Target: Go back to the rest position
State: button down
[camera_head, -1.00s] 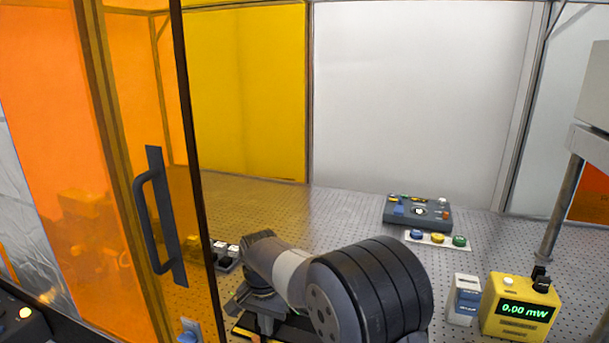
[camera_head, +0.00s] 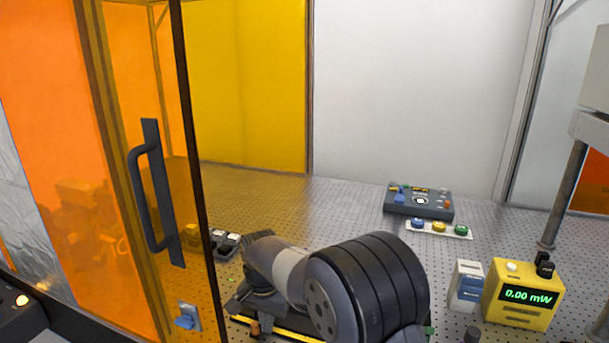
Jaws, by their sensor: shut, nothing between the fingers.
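My arm reaches in from the bottom centre, with a large dark ribbed joint and a pale grey link bending down to the left. My gripper (camera_head: 243,303) is at the left end of the arm, low over the perforated table, dark and partly hidden by the link. Its fingers are small in view; they are shut, and no held object shows. A black plate with a yellow edge lies below it.
An orange panel door with a dark handle (camera_head: 158,195) stands close on the left. A grey control box (camera_head: 418,202), a strip of coloured buttons (camera_head: 440,229), a blue-and-white block (camera_head: 467,286) and a yellow power meter (camera_head: 522,295) reading 0.00 mW are on the right. The back middle table is clear.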

jog(key=shift+w+a+f+p, duration=0.2)
jog(key=shift+a+p, duration=0.1)
jog(key=shift+a, duration=0.25)
jog(key=shift+s+d+b, duration=0.25)
jog(key=shift+d+b, duration=0.05)
jog(key=shift+d, duration=0.35)
jog(key=shift+s+d+b, duration=0.25)
jog(key=shift+d+b, duration=0.1)
jog(key=shift+d, duration=0.35)
jog(key=shift+s+d+b, duration=0.25)
jog(key=shift+d+b, duration=0.05)
jog(key=shift+d, duration=0.35)
jog(key=shift+r, duration=0.1)
